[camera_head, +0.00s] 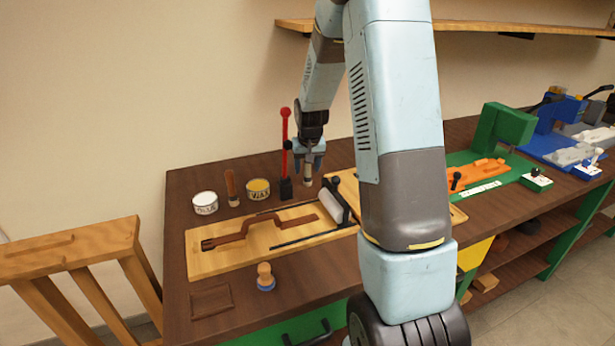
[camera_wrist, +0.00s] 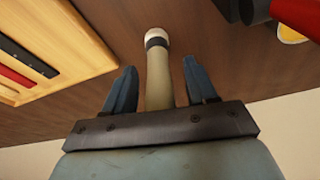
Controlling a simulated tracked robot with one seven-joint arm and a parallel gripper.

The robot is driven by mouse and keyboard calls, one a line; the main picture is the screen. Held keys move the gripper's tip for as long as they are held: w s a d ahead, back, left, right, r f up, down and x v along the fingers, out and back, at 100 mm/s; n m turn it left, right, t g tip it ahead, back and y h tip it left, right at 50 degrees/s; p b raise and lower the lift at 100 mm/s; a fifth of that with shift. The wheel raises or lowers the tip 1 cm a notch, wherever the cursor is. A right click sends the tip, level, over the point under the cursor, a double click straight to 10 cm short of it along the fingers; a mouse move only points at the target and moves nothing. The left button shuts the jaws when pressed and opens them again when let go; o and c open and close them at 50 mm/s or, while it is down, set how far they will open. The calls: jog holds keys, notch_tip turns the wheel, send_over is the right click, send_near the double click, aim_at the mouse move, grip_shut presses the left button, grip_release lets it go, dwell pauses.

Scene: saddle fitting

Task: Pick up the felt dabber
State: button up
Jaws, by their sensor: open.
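What looks like the felt dabber (camera_wrist: 158,80) is a slim beige handle with a black band and a pale rounded end. In the wrist view it lies between the two blue fingers of my gripper (camera_wrist: 160,90), with a visible gap on each side. My gripper (camera_head: 309,160) is open and points down over the back of the bench in the head view. The dabber's lower part (camera_head: 307,181) shows below the fingers there; its upper part is hidden by them.
A red-handled tool (camera_head: 285,150) stands close left of my gripper. Beyond it are a yellow wax tin (camera_head: 258,189), a wooden-handled tool (camera_head: 231,188) and a white glue tin (camera_head: 205,203). A wooden board (camera_head: 210,262) with a strap and roller lies in front. A blue-based wooden knob (camera_head: 265,277) stands nearer.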

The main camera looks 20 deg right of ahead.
jog(key=shift+c, duration=0.4)
grip_shut()
jog(key=shift+r, duration=0.2)
notch_tip(320, 180, up, 2)
jog(key=shift+r, duration=0.15)
jog(key=s+a+r, duration=0.1)
jog(key=s+r, duration=0.9)
jog(key=s, duration=0.4)
jog(key=shift+a+r, duration=0.15)
jog(key=shift+a, duration=0.2)
